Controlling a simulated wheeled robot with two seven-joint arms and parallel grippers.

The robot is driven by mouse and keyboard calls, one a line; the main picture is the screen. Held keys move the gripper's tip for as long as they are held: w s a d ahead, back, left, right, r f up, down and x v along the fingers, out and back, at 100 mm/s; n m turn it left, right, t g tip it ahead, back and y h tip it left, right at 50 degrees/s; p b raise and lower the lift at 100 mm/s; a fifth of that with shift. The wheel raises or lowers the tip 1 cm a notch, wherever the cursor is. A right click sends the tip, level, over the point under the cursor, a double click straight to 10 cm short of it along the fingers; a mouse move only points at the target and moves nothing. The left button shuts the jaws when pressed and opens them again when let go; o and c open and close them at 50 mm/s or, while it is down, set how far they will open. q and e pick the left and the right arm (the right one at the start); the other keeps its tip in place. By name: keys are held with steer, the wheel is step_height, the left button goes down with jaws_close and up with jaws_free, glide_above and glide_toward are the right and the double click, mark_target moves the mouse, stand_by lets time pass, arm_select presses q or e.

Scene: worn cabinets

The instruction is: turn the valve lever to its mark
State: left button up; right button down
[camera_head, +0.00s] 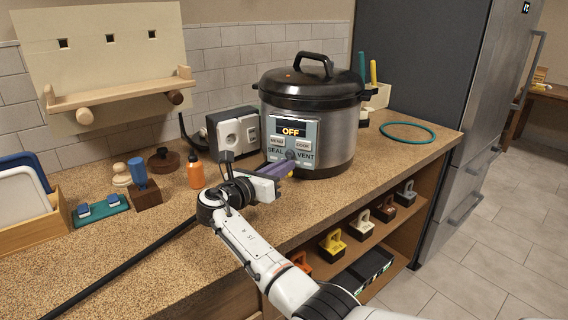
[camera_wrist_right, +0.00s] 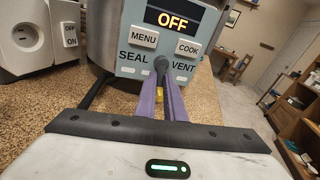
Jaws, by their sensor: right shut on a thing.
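The pressure cooker (camera_head: 308,110) stands on the counter with its lid on and its display reading OFF. On its front panel the valve lever's dark grey knob (camera_wrist_right: 161,63) sits between the words SEAL and VENT, also in the head view (camera_head: 290,154). My right gripper (camera_wrist_right: 164,82) has purple fingers, which come together on the lever just below the panel text. In the head view the right gripper (camera_head: 282,166) reaches the panel from the front left. The fingers hide most of the lever, so its exact angle is unclear. My left gripper is out of view.
A power outlet box (camera_head: 233,132) stands left of the cooker. An orange bottle (camera_head: 195,171) and small wooden pieces stand further left. A green ring (camera_head: 407,132) lies at the right. Shelves below hold several handled weights (camera_head: 332,244). The counter's front right is clear.

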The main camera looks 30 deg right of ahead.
steer(key=m+p, duration=0.1)
steer(key=m+y+p, duration=0.1)
steer(key=m, duration=0.3)
steer(key=shift+w+a+f+y+p, duration=0.15)
steer(key=shift+w+a+y+p, duration=0.15)
steer(key=shift+p, duration=0.1)
steer(key=shift+t, duration=0.3)
steer(key=c, duration=2)
jaws_free()
steer(key=shift+o, duration=0.8)
steer(key=shift+w, duration=0.1)
steer(key=shift+a+r, duration=0.1)
steer(key=shift+r, duration=0.1)
steer(key=v, duration=1)
steer(key=shift+a, duration=0.1)
steer(key=shift+f, duration=0.1)
